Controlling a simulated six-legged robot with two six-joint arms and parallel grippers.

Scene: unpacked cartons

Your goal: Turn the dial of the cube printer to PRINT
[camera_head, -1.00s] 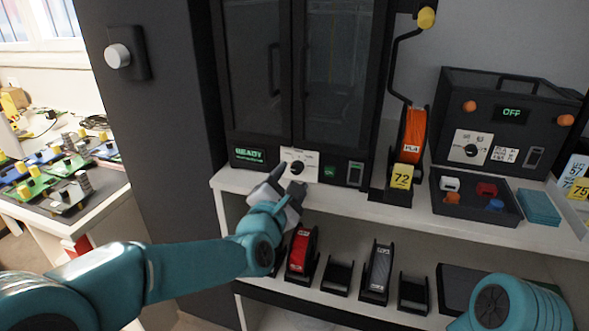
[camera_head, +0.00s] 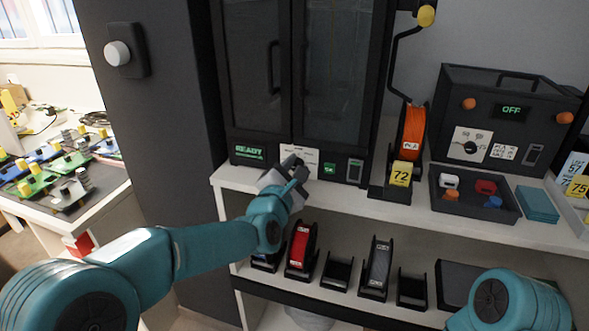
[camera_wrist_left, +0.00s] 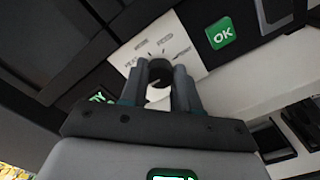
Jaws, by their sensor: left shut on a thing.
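The cube printer (camera_head: 340,80) is a tall black cabinet with two dark glass doors, standing on the white shelf. Its lower left display reads READY (camera_head: 249,152). My left gripper (camera_head: 292,170) is at the plate. In the left wrist view its fingers (camera_wrist_left: 160,84) are shut around the dark round dial (camera_wrist_left: 159,70). The dial's pointer is hidden. Only my right arm's teal link shows; its gripper is out of view.
A green OK button (camera_head: 329,169) sits right of the dial plate. An orange spool (camera_head: 413,132) with a yellow 72 tag stands farther right. A black box (camera_head: 505,120) reading OFF has its own dial. Several spool holders (camera_head: 337,271) stand on the lower shelf.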

